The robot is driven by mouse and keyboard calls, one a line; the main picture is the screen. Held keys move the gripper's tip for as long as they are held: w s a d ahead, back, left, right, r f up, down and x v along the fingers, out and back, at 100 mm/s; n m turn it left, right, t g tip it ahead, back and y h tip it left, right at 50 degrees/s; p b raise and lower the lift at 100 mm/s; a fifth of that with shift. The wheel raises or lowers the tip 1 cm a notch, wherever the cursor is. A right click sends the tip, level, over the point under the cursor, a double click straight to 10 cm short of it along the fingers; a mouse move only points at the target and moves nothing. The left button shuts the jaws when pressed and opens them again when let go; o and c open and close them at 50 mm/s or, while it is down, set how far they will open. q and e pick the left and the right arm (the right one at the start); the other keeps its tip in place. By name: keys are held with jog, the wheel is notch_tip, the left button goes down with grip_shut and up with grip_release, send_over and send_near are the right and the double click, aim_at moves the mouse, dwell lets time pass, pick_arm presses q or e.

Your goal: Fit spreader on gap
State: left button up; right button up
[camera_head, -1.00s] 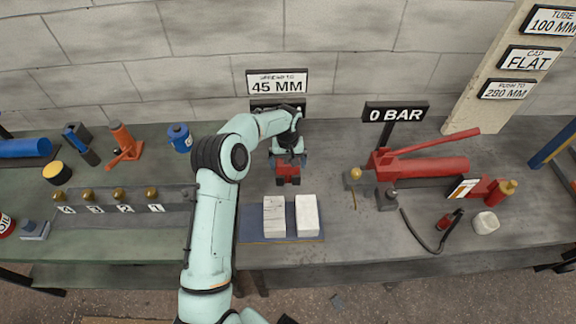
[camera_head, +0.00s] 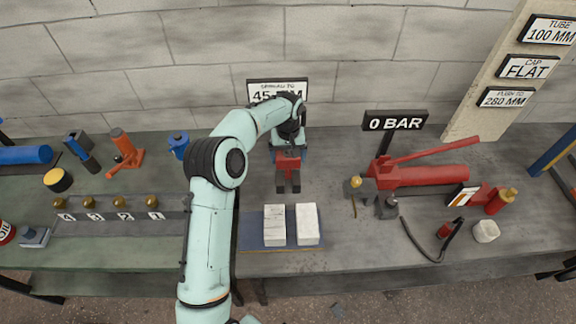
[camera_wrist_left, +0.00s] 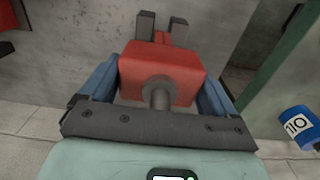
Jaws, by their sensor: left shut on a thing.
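My left gripper (camera_head: 288,150) is shut on the red spreader (camera_head: 288,164), holding it above the bench behind the gap. The spreader's two dark jaws (camera_head: 288,185) point toward the front of the bench. In the left wrist view the red spreader body (camera_wrist_left: 161,72) sits between my blue fingers, its dark jaws beyond it. Two pale blocks, left (camera_head: 274,225) and right (camera_head: 307,223), stand on a blue plate (camera_head: 290,243) with a narrow gap between them. The spreader is apart from the blocks. My right gripper is not in view.
A red hand pump (camera_head: 430,176) with a hose (camera_head: 425,250) lies to the right, beside a "0 BAR" sign (camera_head: 395,120). A sign (camera_head: 277,90) stands behind my gripper, partly hidden. A rail with brass fittings (camera_head: 120,222) and several tools are at left.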

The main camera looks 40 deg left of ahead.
pick_arm(q)
notch_tip(320, 180, up, 12)
jog(key=shift+f+p, duration=0.15)
jog(key=shift+p, duration=0.55)
jog(key=shift+s+d, duration=0.15)
jog(key=shift+d, duration=0.1)
jog(key=s+d+f+b, duration=0.5)
jog(key=s+d, duration=0.6)
jog(key=s, duration=0.1)
jog(key=shift+s+f+b, duration=0.2)
jog(key=shift+s+b, duration=0.1)
jog(key=shift+s, duration=0.1)
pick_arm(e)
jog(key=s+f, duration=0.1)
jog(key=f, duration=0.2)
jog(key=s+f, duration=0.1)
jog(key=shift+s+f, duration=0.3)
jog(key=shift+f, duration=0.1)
pick_arm(q)
jog(key=shift+f, duration=0.1)
notch_tip(320, 180, down, 6)
jog(key=b, duration=0.4)
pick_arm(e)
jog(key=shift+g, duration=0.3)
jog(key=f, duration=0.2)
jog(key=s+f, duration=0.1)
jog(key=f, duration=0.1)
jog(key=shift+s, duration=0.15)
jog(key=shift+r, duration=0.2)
